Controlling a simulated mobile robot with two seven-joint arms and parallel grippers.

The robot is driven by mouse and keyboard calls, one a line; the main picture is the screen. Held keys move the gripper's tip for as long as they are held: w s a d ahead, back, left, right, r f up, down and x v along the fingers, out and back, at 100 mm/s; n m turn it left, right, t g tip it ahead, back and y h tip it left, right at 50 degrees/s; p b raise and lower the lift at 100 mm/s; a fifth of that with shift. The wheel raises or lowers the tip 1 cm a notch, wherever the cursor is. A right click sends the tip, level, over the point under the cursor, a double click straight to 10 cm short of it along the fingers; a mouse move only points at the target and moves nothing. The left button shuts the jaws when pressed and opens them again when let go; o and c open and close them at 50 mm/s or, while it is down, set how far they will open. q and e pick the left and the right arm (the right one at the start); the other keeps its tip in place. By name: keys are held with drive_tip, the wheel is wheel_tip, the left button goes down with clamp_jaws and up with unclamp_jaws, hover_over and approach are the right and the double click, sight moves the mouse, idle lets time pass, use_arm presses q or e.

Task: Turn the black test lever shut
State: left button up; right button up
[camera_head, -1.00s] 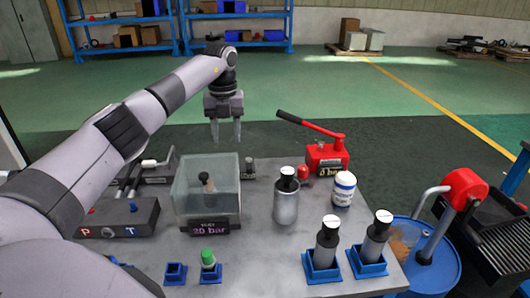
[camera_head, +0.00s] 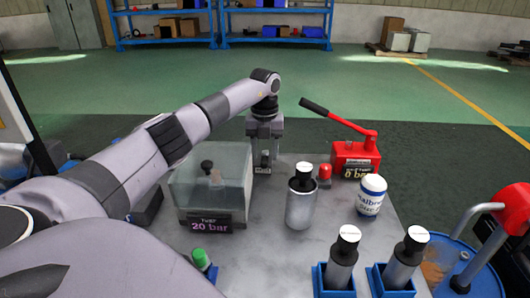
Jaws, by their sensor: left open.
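My left gripper (camera_head: 264,164) points down at the far edge of the grey table (camera_head: 277,228), behind the clear box, with its fingers apart. A small dark upright part with a pale spot (camera_head: 264,157) shows between the fingers. It appears to be the black test lever, but its angle is hard to tell, and I cannot tell whether the fingers touch it. The clear-walled box (camera_head: 180,190) has a dark-topped knob inside and a sign (camera_head: 210,224) reading 20 bar. My right gripper is not in view.
A red hand pump (camera_head: 354,158) reading 0 bar, with a raised black-gripped handle, stands right of the gripper. A silver cylinder (camera_head: 300,208), a red knob (camera_head: 324,172) and a white bottle (camera_head: 371,195) stand nearer. Black-topped cylinders (camera_head: 342,262) sit in blue holders in front.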

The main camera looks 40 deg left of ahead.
use_arm(q)
drive_tip(key=shift+f, duration=0.35)
clamp_jaws()
